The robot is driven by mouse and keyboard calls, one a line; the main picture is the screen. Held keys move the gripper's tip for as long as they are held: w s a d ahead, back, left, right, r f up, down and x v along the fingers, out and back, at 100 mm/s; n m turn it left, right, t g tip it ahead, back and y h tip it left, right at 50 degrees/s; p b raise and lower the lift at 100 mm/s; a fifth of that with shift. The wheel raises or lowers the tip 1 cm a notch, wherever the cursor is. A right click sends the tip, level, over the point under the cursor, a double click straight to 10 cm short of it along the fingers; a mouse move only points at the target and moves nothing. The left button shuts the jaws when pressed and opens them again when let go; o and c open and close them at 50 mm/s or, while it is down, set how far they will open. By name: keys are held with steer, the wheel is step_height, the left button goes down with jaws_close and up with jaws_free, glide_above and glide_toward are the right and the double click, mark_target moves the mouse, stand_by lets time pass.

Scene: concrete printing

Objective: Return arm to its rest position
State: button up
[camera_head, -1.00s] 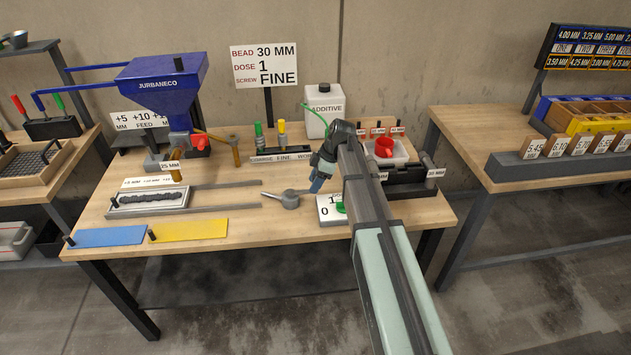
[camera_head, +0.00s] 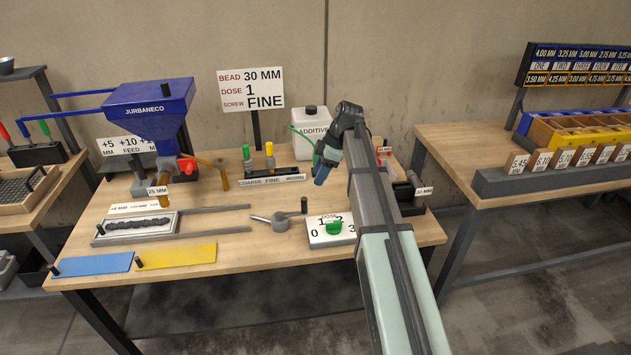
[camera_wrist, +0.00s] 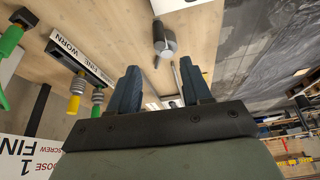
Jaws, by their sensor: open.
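My gripper (camera_head: 322,172) hangs above the back right part of the middle table (camera_head: 262,222), in front of the white additive jug (camera_head: 311,122). In the wrist view its two blue-grey fingers (camera_wrist: 158,90) stand apart with nothing between them. The fingers point down toward the table in the head view. My forearm runs from the lower right up to the gripper and hides part of the table's right side. The gripper touches nothing that I can see.
A blue printing machine (camera_head: 148,105) stands at left. The dose dial (camera_head: 331,230), a grey crank-like part (camera_head: 270,219) and the screw rack (camera_head: 262,178) are near the gripper. A sign (camera_head: 251,89) stands behind. A dark tray is partly hidden by my arm.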

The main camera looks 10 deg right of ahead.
steer(key=shift+d+r, duration=0.15)
steer(key=shift+r, duration=0.2)
steer(key=s+d+f+m+h, duration=0.1)
steer(key=s+d+f+m, duration=0.35)
steer(key=s+f, duration=0.4)
steer(key=s+d+f+m+h, duration=0.25)
steer(key=s+d+f, duration=0.35)
steer(key=s+f, duration=0.3)
steer(key=s+a+f+m+g, duration=0.2)
steer(key=s+a+f+m, duration=0.1)
steer(key=s+f, duration=0.65)
steer(key=s+a+f+m+g, duration=0.25)
steer(key=s+f, duration=0.45)
steer(key=f, duration=0.5)
steer(key=s+a+f+m+g, duration=0.1)
steer(key=s+a+f+m, duration=0.1)
steer(key=s+f, duration=0.4)
steer(key=s+a+f+m+g, duration=0.1)
steer(key=s+f, duration=0.5)
steer(key=s, duration=0.8)
steer(key=shift+s+a+f+m+g+h, duration=0.25)
steer(key=shift+a+m+g+h, duration=0.15)
steer(key=shift+m, duration=0.35)
